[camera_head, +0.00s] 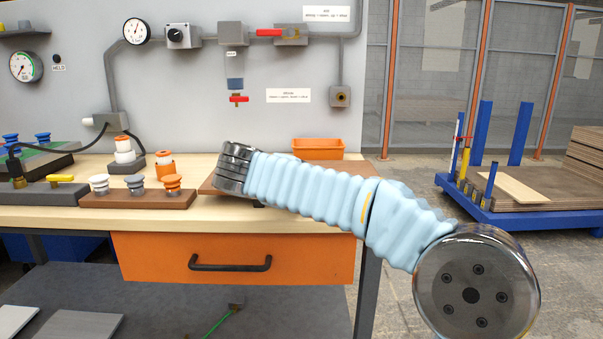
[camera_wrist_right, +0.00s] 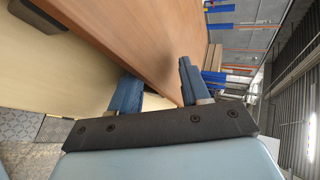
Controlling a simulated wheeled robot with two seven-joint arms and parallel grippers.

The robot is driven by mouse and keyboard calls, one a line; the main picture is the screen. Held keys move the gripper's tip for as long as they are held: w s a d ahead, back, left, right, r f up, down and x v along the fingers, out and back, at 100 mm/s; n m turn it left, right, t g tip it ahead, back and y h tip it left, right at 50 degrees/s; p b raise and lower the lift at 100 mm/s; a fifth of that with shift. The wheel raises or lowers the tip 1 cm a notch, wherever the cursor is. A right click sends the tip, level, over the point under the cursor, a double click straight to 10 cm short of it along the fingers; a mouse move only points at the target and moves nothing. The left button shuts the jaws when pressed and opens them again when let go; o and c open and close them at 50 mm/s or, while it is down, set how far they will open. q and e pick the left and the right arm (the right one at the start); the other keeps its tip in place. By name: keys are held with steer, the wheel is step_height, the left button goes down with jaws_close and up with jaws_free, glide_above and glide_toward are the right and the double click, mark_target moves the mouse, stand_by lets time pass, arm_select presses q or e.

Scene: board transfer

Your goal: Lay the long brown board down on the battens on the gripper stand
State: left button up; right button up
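The long brown board (camera_head: 206,189) lies at the right of the workbench, largely hidden behind my right arm in the head view. In the right wrist view its broad brown face (camera_wrist_right: 150,40) runs from the top down to between the fingers. My right gripper (camera_wrist_right: 155,85) has its two blue-grey fingers apart, one by the board's near edge and one in front of its face; I cannot tell whether either touches. In the head view the fingers are hidden behind the wrist. The battens and gripper stand are not clearly visible. My left gripper is not in view.
A brown rack with several knobs (camera_head: 140,198) stands left of the board. An orange bin (camera_head: 318,149) is behind it. The wall panel with gauges and valves rises at the back. An orange drawer (camera_head: 232,258) is below the benchtop. A blue trolley (camera_head: 540,215) stands at right.

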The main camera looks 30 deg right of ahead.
steer(key=shift+a+r+g+y+p, duration=0.1)
steer(key=shift+r+g+y+p, duration=0.6)
steer(key=shift+p, duration=1.55)
steer(key=shift+f+y, duration=0.2)
steer(key=shift+y, duration=0.6)
steer(key=shift+f+g+y, duration=0.1)
steer(key=shift+g+y, duration=0.3)
steer(key=shift+y, duration=0.2)
steer(key=shift+s+a+g+y, duration=0.2)
steer(key=shift+g+y, duration=0.1)
steer(key=shift+y, duration=0.4)
steer(key=shift+s+a+r, duration=0.35)
steer(key=shift+a, duration=0.35)
steer(key=shift+s+a+r, duration=0.3)
steer(key=shift+a, duration=0.35)
steer(key=o, duration=0.6)
steer(key=shift+c, duration=0.2)
